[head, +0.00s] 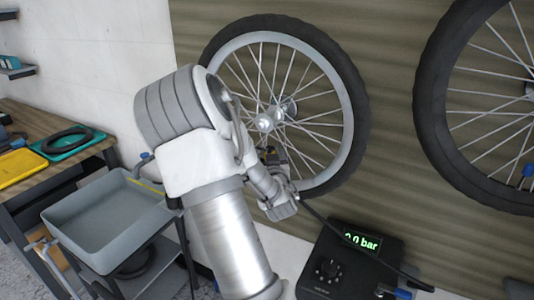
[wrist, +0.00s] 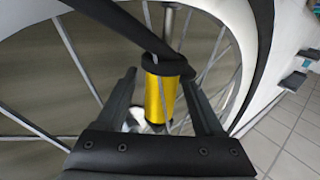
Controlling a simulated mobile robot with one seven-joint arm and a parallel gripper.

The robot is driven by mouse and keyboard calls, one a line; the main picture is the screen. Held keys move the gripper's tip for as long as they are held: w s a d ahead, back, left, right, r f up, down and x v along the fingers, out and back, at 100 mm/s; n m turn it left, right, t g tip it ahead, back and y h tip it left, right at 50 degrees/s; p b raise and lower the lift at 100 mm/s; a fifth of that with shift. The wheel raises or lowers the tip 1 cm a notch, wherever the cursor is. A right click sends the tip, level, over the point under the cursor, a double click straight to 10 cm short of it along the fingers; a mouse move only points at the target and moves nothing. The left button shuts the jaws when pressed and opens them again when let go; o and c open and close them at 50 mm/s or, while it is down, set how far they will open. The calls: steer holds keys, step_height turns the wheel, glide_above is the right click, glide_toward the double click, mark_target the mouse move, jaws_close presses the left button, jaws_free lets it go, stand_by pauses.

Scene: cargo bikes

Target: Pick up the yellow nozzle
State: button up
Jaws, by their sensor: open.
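The yellow nozzle (wrist: 158,97) is a bright cylinder with a black collar (wrist: 167,64) at its upper end, in the middle of the wrist view. My gripper (wrist: 160,80) is open, with one dark finger on each side of the nozzle. Gaps show between the fingers and the yellow body. A thin spoke appears to cross in front of the nozzle.
The spoked wheel (head: 356,101) stands close around my gripper. A second wheel (head: 432,113) is at the right. A black pump box (head: 334,267) with a green display sits below, with a black hose over it. A grey tray (head: 108,215) and a workbench (head: 40,115) stand left.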

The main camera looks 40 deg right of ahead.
steer(key=shift+w+d, duration=0.1)
steer(key=shift+w, duration=0.05)
jaws_close()
steer(key=shift+r, duration=0.1)
stand_by(0.3)
steer(key=shift+r, duration=0.2)
